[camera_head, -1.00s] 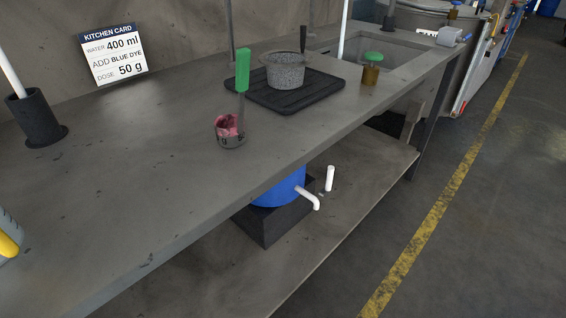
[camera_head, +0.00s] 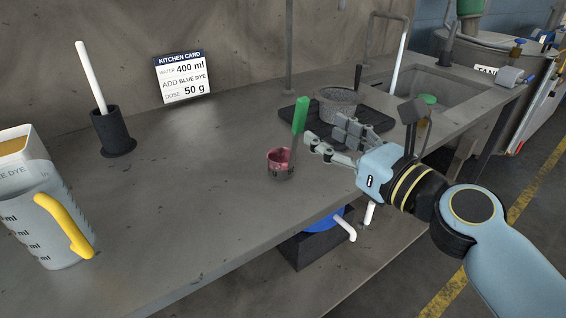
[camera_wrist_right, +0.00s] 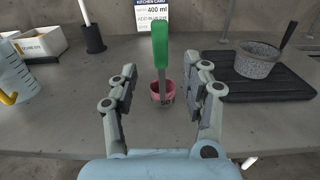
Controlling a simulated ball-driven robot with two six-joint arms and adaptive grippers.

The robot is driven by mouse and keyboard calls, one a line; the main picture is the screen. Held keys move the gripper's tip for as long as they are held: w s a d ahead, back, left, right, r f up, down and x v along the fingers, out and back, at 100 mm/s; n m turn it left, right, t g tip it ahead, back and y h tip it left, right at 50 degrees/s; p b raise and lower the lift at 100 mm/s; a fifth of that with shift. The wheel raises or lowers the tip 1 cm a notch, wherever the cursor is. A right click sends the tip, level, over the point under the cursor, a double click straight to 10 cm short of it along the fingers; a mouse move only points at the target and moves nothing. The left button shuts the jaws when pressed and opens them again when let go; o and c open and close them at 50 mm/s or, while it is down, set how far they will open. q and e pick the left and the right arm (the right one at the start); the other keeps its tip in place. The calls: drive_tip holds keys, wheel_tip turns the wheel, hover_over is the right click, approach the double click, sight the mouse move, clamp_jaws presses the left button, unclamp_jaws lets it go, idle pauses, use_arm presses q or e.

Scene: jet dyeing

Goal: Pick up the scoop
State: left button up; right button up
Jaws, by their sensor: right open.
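The scoop has a green handle (camera_head: 300,114) and a metal cup (camera_head: 281,163) with pinkish-red inside. It stands on the grey bench with its handle pointing up. In the right wrist view the green handle (camera_wrist_right: 160,45) is upright, and the cup (camera_wrist_right: 162,92) sits beyond the fingers. My right gripper (camera_head: 322,148) is open and empty, just to the right of the scoop in the head view. In the right wrist view its fingers (camera_wrist_right: 160,84) lie on either side of the scoop's line, apart from it. My left gripper is not in view.
A black tray (camera_head: 286,112) with a grey speckled pot (camera_head: 337,105) lies behind my right gripper. A measuring jug (camera_head: 50,235) with a yellow handle and a white dye box (camera_head: 14,150) stand at left. A black holder (camera_head: 113,130) stands behind. The bench middle is clear.

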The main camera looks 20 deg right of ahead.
sight(303, 119)
drive_tip(key=x, duration=0.3)
drive_tip(key=shift+w+a, duration=0.1)
drive_tip(key=shift+w, duration=0.1)
drive_tip(key=x, duration=0.5)
drive_tip(key=shift+w+f, duration=0.1)
drive_tip(key=shift+c, duration=0.4)
clamp_jaws()
